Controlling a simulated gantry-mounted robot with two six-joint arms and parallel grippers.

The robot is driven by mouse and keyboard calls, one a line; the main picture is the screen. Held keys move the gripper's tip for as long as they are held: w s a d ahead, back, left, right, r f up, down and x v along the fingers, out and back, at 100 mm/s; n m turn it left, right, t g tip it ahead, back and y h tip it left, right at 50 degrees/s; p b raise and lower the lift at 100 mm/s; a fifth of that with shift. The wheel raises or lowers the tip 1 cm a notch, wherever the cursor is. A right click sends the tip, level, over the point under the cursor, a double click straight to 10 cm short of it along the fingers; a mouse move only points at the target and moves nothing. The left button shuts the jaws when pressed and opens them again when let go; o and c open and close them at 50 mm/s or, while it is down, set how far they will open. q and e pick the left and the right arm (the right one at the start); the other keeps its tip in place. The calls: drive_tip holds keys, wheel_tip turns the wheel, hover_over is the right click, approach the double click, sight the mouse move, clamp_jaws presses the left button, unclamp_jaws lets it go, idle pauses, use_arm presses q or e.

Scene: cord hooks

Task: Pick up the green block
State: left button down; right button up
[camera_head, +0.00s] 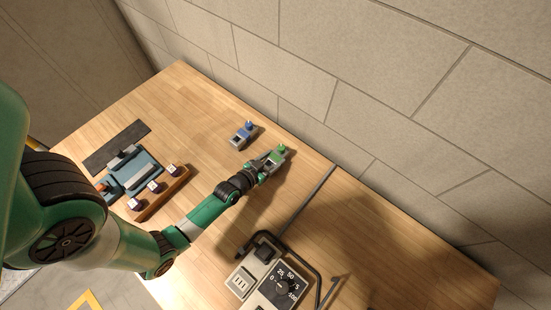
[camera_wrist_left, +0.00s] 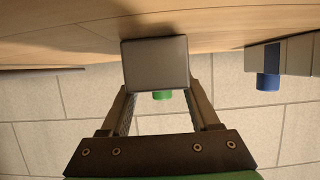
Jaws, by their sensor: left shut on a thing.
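The green block (camera_head: 281,153) is a small grey body with a green knob, near the back edge of the table by the wall. My left gripper (camera_head: 265,167) reaches it from the lower left and is shut on it. In the left wrist view the block's plain grey face (camera_wrist_left: 155,62) lies between the two fingertips (camera_wrist_left: 158,88), with the green knob below it in the picture. I cannot tell whether the block touches the table. My right gripper is not in view.
A similar block with a blue knob (camera_head: 243,132) stands to the left, also in the left wrist view (camera_wrist_left: 285,60). A wooden rack (camera_head: 160,195) and blue-grey device (camera_head: 135,172) lie farther left. A dial box (camera_head: 265,285) and dark rod (camera_head: 308,200) lie nearer. The wall (camera_head: 330,90) is close behind.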

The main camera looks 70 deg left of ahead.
sight(279, 150)
use_arm(q)
drive_tip(key=shift+r, duration=0.1)
drive_tip(key=shift+r, duration=0.45)
wheel_tip(279, 150, up, 3)
drive_tip(key=shift+f+p, duration=0.15)
drive_tip(key=shift+p, duration=0.9)
drive_tip(key=a+r+b+v, duration=0.2)
drive_tip(key=r+v, duration=0.1)
drive_tip(key=v, duration=1.3)
